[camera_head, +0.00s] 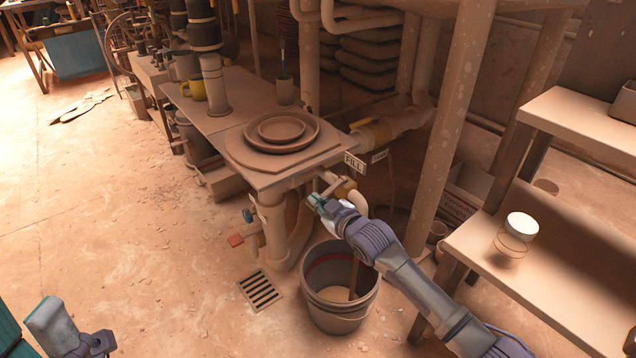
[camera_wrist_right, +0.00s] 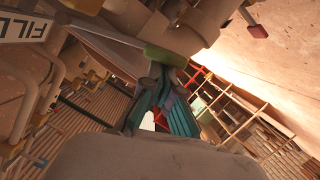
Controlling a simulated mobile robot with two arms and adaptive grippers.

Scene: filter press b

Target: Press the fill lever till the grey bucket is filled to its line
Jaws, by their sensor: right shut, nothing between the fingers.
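The grey bucket (camera_head: 327,313) stands upright on the floor under the pipework. A red line (camera_head: 328,259) runs around its inner wall near the rim. Pale liquid (camera_head: 335,293) lies low inside, well below that line. A brown vertical streak, apparently falling liquid, shows above it. The FILL sign (camera_head: 354,161) is above the spout and also shows in the wrist view (camera_wrist_right: 22,28). My right gripper (camera_head: 316,201) is shut and empty at the fill lever. In the wrist view a grey lever arm ends in a green grip (camera_wrist_right: 165,55) at the fingertips; contact looks likely. My left gripper (camera_head: 70,335) is partly cut off.
A bench with stacked brown plates (camera_head: 281,131) stands behind the lever. A red handle (camera_head: 236,240) and a floor drain (camera_head: 260,290) are left of the bucket. A shelf with a jar (camera_head: 515,236) is at right.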

